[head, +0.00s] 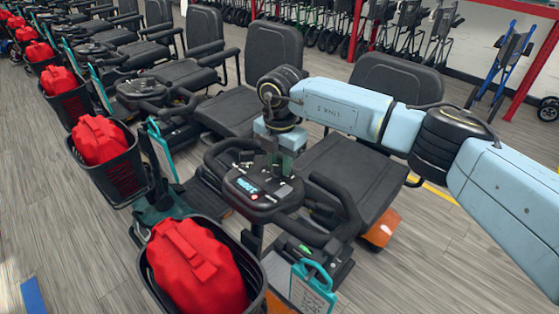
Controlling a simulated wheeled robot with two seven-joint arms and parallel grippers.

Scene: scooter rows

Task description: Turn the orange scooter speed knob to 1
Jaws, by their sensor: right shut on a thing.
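The orange scooter shows orange body panels (380,229) below its black seat. Its dark control console (262,204) sits on the tiller, with a small lit display at its left and black loop handlebars around it. My right arm comes in from the right, and my right gripper (280,168) points down onto the far part of the console. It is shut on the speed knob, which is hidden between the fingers. The knob's setting and numbers cannot be read. My left gripper is not in view.
A black front basket (257,268) with a red bag (195,268) hangs ahead of the console. A teal tag (313,287) stands beside it. More scooters with red bags line up to the left. Folded walkers and a red rack stand at the back.

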